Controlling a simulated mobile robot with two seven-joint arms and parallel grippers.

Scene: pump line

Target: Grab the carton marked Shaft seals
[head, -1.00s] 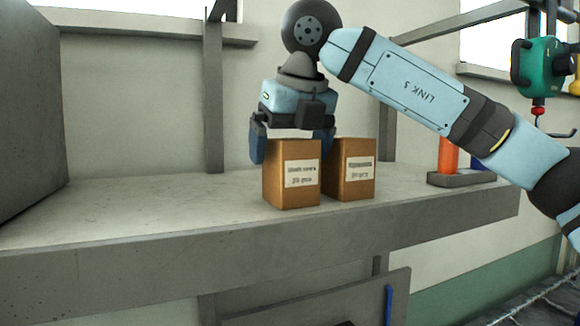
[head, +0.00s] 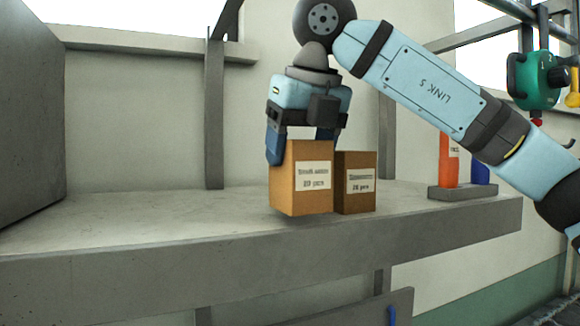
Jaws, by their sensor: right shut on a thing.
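Two brown cartons with white labels are at the middle of the grey shelf. My right gripper (head: 301,146) points down and is shut on the left carton (head: 301,195), with one finger at each side of its top. This carton is upright and appears slightly above the shelf. My left gripper is not in view.
The shelf (head: 130,232) is bare left of the cartons. A grey block stands at far left. A holder (head: 462,191) with an orange (head: 448,160) and a blue cylinder is at the right. A green hoist-like device (head: 537,80) hangs at upper right.

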